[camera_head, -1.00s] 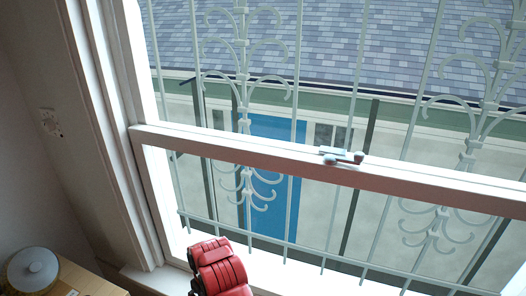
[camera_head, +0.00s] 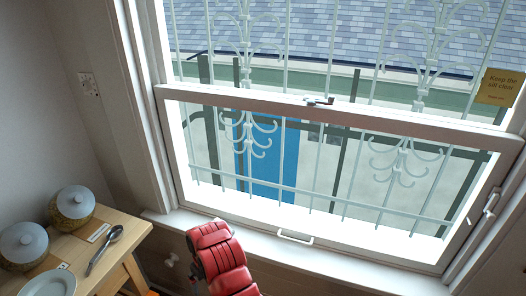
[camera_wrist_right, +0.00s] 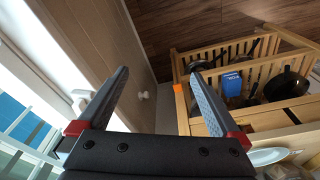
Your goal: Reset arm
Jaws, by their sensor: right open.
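My right gripper (camera_wrist_right: 158,76) shows in the right wrist view with its two dark fingers spread apart and nothing between them. It hangs above the narrow space between the window side on the left and a wooden shelf unit (camera_wrist_right: 242,46) on the right. A red segmented arm part of mine rises at the bottom of the head view, in front of the window sill. My left gripper is in neither current view.
A wooden table (camera_head: 78,255) at the lower left holds two lidded jars (camera_head: 75,203), a spoon (camera_head: 103,249) and a plate (camera_head: 48,284). The barred window (camera_head: 300,118) and its sill (camera_head: 330,262) fill the middle. The shelf unit holds a blue box (camera_wrist_right: 231,84) and a dark pan (camera_wrist_right: 286,85).

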